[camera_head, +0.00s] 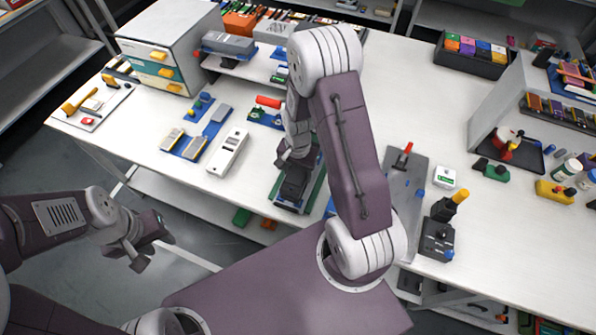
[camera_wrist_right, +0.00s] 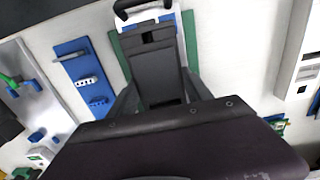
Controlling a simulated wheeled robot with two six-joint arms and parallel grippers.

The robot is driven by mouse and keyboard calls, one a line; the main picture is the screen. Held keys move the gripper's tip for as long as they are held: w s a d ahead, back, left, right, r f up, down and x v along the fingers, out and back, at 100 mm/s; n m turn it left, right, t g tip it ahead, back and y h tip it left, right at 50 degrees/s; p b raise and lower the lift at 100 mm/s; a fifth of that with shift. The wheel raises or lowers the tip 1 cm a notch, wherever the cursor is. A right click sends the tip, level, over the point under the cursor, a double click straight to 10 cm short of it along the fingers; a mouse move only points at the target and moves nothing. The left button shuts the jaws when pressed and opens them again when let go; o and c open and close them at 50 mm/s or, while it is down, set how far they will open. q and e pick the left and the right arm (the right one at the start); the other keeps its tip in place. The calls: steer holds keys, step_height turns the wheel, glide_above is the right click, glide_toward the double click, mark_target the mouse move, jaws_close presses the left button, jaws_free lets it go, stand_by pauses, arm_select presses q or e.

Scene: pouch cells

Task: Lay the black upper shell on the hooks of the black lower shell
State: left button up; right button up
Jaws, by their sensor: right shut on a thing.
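My right gripper (camera_head: 292,165) is over the front of the table, pointing down, and shut on a black shell piece. The black upper shell (camera_wrist_right: 153,72) shows between its fingers in the right wrist view as a long dark piece with a notch near its far end. In the head view a dark shell (camera_head: 294,187) shows just below the gripper, over a green board (camera_head: 280,205). I cannot tell the lower shell apart from the upper one, and the hooks are hidden. My left gripper (camera_head: 153,250) is empty and open, off the table's front edge.
A white case (camera_head: 228,153) and blue trays (camera_head: 197,140) lie left of the right gripper. A grey plate with a red-handled clamp (camera_head: 403,158) and a black joystick box (camera_head: 438,238) stand to the right. Drawers (camera_head: 160,55) stand at the back left.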

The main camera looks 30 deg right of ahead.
mark_target(298, 172)
steer(key=shift+f+b, duration=0.55)
steer(key=shift+f, duration=0.3)
steer(key=o, duration=1.5)
steer(key=shift+c, duration=0.2)
step_height(298, 172, up, 9)
steer(key=shift+r, duration=0.1)
